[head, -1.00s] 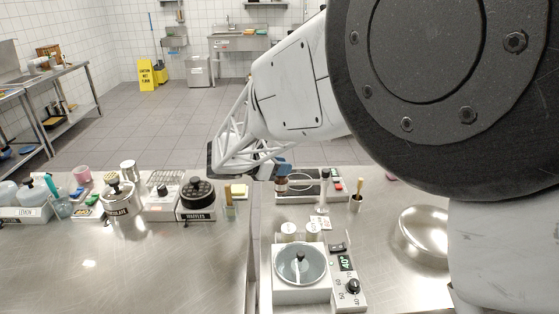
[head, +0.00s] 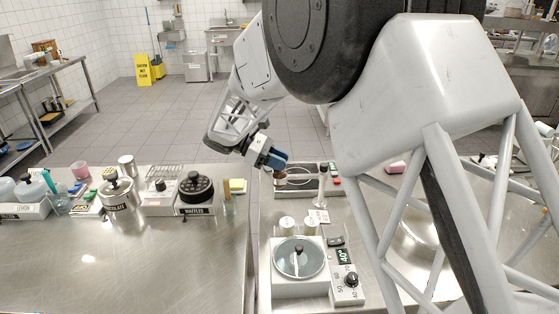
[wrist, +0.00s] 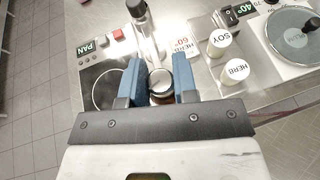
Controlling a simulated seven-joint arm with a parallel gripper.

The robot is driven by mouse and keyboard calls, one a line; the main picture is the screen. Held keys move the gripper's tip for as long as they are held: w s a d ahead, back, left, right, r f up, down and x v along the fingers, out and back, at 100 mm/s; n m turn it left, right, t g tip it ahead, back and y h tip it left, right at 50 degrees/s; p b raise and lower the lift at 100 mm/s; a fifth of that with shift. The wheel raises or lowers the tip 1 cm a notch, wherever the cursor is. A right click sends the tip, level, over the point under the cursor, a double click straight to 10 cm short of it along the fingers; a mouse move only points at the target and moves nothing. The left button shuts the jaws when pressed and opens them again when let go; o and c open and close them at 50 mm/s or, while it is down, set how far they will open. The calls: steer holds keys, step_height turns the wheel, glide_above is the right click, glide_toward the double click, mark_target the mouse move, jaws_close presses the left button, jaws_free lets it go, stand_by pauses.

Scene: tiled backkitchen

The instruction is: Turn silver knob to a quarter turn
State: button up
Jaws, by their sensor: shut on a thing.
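A small round knob (head: 350,280) with dark sides sits on the front of the control panel, beside numbers such as 40, 50 and 60; its pointer angle is too small to read. The panel carries a green 40° display (head: 343,256) and stands right of a pot with a glass lid (head: 299,257). My gripper (head: 280,162) is at the back of the counter, well away from that knob.
A hot plate marked PAN (wrist: 106,88) lies beside the jar. SOY (wrist: 220,42) and HERB (wrist: 234,71) shakers stand between it and the pot. A waffle maker (head: 196,187) is on the left counter. My arm covers much of the right side.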

steer(key=shift+m+g+y, duration=0.9)
steer(key=shift+m+g, duration=1)
steer(key=shift+g, duration=0.2)
steer(key=o, duration=0.9)
steer(key=shift+o, duration=0.2)
steer(key=v, duration=0.7)
steer(key=shift+w+a+r, duration=0.2)
steer(key=shift+w+a, duration=0.05)
steer(key=shift+a, duration=0.05)
